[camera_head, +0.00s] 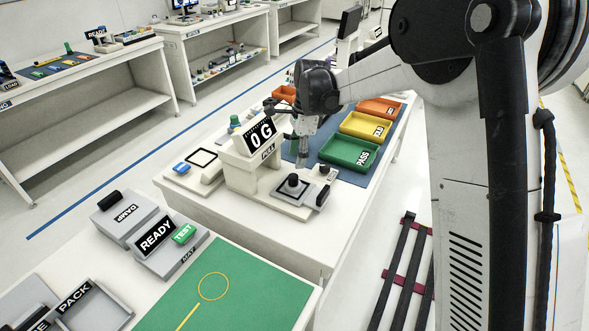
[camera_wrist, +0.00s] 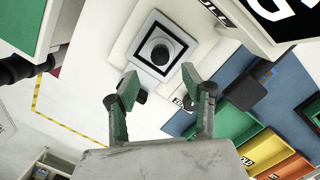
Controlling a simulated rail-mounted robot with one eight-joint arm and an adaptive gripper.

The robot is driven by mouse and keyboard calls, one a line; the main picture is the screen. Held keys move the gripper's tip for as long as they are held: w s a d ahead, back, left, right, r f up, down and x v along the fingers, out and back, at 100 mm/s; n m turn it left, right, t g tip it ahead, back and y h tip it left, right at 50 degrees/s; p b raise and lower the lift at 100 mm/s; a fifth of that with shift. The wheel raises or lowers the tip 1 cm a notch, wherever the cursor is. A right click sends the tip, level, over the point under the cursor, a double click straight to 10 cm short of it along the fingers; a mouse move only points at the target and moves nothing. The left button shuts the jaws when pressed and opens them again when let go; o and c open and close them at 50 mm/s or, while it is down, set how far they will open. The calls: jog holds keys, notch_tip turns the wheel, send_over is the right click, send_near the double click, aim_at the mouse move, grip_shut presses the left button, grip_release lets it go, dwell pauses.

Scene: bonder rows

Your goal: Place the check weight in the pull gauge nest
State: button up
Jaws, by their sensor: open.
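The pull gauge (camera_head: 250,163) stands on the middle bench with its display reading 0G. Its nest, a light plate with a black square outline (camera_wrist: 145,66), lies in front of it. A dark round knobbed piece, which looks like the check weight (camera_wrist: 161,50), sits upright inside that outline; it also shows in the head view (camera_head: 292,182). My gripper (camera_wrist: 160,84) is open and empty, its fingers spread and apart from the weight. In the head view my gripper (camera_head: 302,158) hangs above the nest, beside the gauge.
Green (camera_head: 349,151), yellow (camera_head: 367,126) and orange (camera_head: 380,108) trays stand on a blue mat to the right. A small dark-handled block (camera_head: 323,191) sits right beside the nest. A plate with an empty black square (camera_head: 201,158) lies left of the gauge.

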jog(key=s+d+r+n+t, duration=0.2)
jog(key=s+d+r+n, duration=0.2)
jog(key=s+d+r, duration=0.3)
jog(key=s+d+r+n+t, duration=0.25)
jog(key=s+d+r, duration=0.25)
jog(key=s+r, duration=0.35)
jog(key=s+d+f+n+t+h, duration=0.1)
jog(key=s+d+f+n, duration=0.1)
jog(key=s, duration=0.7)
jog(key=s+d+f+n+t, duration=0.2)
jog(key=s+d+n, duration=0.3)
jog(key=s, duration=0.4)
jog(key=shift+f+n+h, duration=0.3)
jog(key=shift+n+h, duration=0.1)
jog(key=shift+n, duration=0.25)
jog(key=shift+s, duration=0.1)
jog(key=shift+f+b, duration=0.5)
